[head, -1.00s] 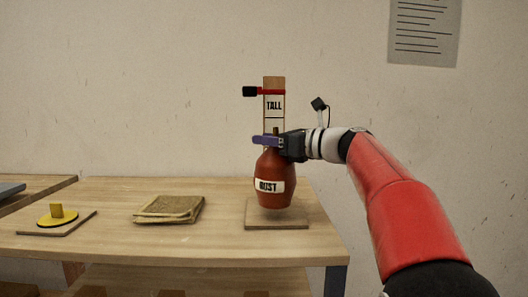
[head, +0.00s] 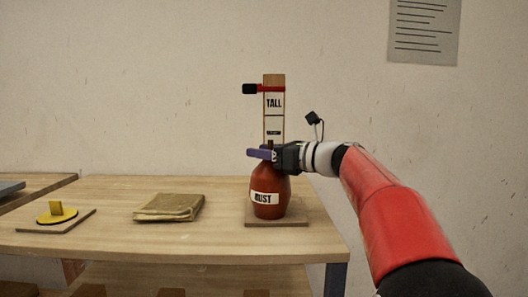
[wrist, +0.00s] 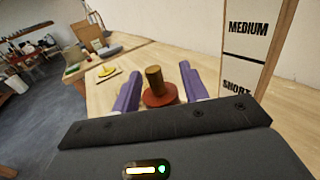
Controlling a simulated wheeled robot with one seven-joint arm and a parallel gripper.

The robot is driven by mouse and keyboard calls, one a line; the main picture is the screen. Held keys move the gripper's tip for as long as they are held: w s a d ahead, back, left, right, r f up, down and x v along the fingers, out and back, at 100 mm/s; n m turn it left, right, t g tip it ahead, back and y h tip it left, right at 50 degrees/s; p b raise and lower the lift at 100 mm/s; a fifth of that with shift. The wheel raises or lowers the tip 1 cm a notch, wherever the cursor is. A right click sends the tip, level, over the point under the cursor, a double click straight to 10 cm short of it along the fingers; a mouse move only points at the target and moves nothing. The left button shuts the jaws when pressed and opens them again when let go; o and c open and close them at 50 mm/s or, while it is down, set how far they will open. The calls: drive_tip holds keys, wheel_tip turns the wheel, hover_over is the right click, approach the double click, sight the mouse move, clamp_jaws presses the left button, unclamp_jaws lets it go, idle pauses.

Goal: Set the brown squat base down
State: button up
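A rounded rust-red lamp base (head: 270,188) with a white label reading "RUST" stands upright on a thin wooden board (head: 298,217) at the table's right end. No brown squat base is clearly seen; this is the only lamp base in view. My gripper (head: 262,154) is at its top. In the wrist view, the purple fingers (wrist: 158,92) stand on both sides of the brown neck peg (wrist: 153,80), with gaps between fingers and peg. The base's red top (wrist: 160,97) shows below the peg.
A height post (head: 274,103) marked "TALL" stands close behind the base, with a red and black clip (head: 265,89). A folded tan cloth (head: 169,207) and a yellow disc (head: 57,213) on a board lie to the left. Bare tabletop (head: 222,210) lies between cloth and base.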

drive_tip(key=shift+o, duration=0.6)
drive_tip(key=shift+r, duration=0.1)
drive_tip(key=b+v, duration=0.1)
drive_tip(key=v, duration=1.1)
drive_tip(key=shift+s, duration=0.1)
